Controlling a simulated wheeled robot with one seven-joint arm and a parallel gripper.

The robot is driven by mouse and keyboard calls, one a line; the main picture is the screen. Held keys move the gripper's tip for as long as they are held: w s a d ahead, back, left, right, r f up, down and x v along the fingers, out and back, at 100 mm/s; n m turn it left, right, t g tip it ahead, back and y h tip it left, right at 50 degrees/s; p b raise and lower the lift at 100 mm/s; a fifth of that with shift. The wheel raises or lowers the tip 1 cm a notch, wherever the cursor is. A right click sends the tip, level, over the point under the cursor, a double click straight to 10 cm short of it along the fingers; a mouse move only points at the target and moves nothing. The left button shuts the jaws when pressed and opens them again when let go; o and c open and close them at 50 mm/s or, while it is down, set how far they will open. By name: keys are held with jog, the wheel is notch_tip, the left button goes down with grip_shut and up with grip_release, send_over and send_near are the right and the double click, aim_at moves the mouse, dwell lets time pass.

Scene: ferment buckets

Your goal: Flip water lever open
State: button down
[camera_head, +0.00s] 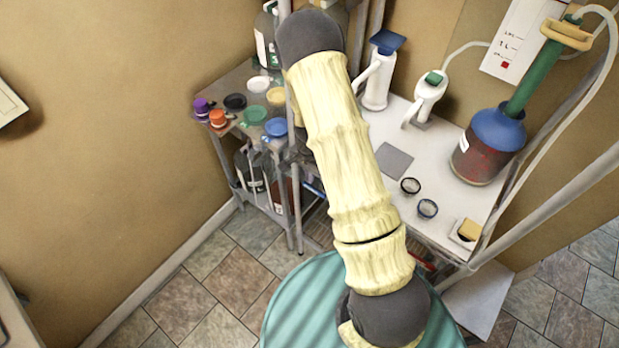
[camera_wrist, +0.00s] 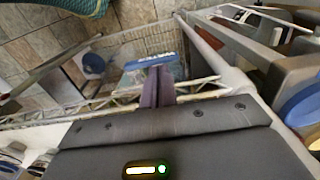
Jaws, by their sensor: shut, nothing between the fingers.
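My gripper (camera_wrist: 160,72) shows in the wrist view as two dark purple-grey fingers pressed together, with nothing between them. A light blue bar (camera_wrist: 148,62) with small pale lettering on its right part lies at or just beyond the fingertips. It looks like a lever or a tag, but I cannot tell which, or whether the fingers touch it. No part is clearly readable as the water lever in the head view. My arm crosses the middle of the head view, and my gripper is hidden there.
The white-topped bench (camera_head: 455,205) holds a carboy (camera_head: 477,155) with a blue top, white dispensers (camera_head: 376,85) and dark-rimmed round dishes (camera_head: 410,186). A side shelf (camera_head: 241,102) holds coloured lids. Metal posts and wire rack rails (camera_wrist: 75,110) crowd the wrist view. Tiled floor (camera_head: 232,268) is open at left.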

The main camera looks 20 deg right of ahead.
aim_at(306, 183)
jog(key=shift+f+p, duration=0.35)
jog(key=shift+f, duration=1)
jog(key=shift+w+a+f+b, duration=0.15)
jog(key=shift+f+b, duration=0.15)
jog(key=shift+b, duration=0.15)
jog(key=shift+w+a+f+b, duration=0.15)
jog(key=shift+w+f+b, duration=0.05)
jog(key=shift+f+b, duration=0.4)
jog(key=shift+w+a+f+b, duration=0.1)
jog(key=shift+w+f+b, duration=0.1)
jog(key=shift+f+b, duration=0.35)
jog(key=shift+r, duration=0.1)
jog(key=shift+r+p, duration=0.45)
jog(key=shift+r, duration=0.3)
